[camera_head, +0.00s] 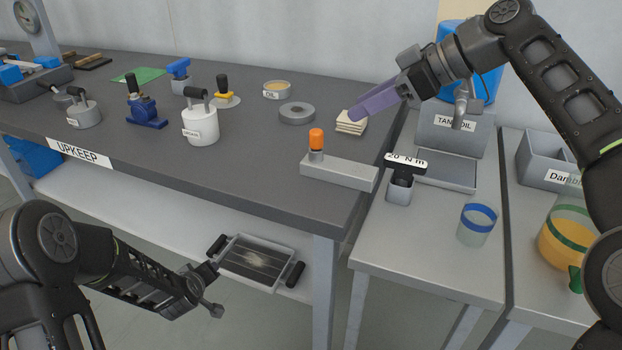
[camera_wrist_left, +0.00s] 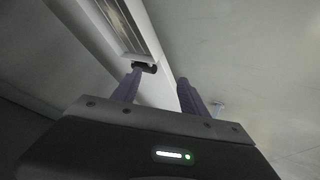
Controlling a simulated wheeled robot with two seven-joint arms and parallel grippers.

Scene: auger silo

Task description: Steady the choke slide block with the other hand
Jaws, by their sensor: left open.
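A grey block with an upright orange-topped knob (camera_head: 340,172) lies at the front right corner of the dark bench; I take it to be the choke slide block. My right gripper (camera_head: 365,106) is above the bench behind it, its purple fingers pointing down-left at a stack of beige pads (camera_head: 352,127). The fingers overlap in view, so I cannot tell their gap or whether they touch the pads. My left gripper (camera_head: 212,290) is low in front of the bench, away from the block. In the left wrist view it is open (camera_wrist_left: 158,78), near a black handle (camera_wrist_left: 145,67).
A slatted tray (camera_head: 255,262) with black handles sits on the lower shelf. A grey ring (camera_head: 297,113), a white pot (camera_head: 200,127) and a blue valve (camera_head: 146,112) stand on the bench. A black T-handle tool (camera_head: 405,167) stands in a holder on the right table.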

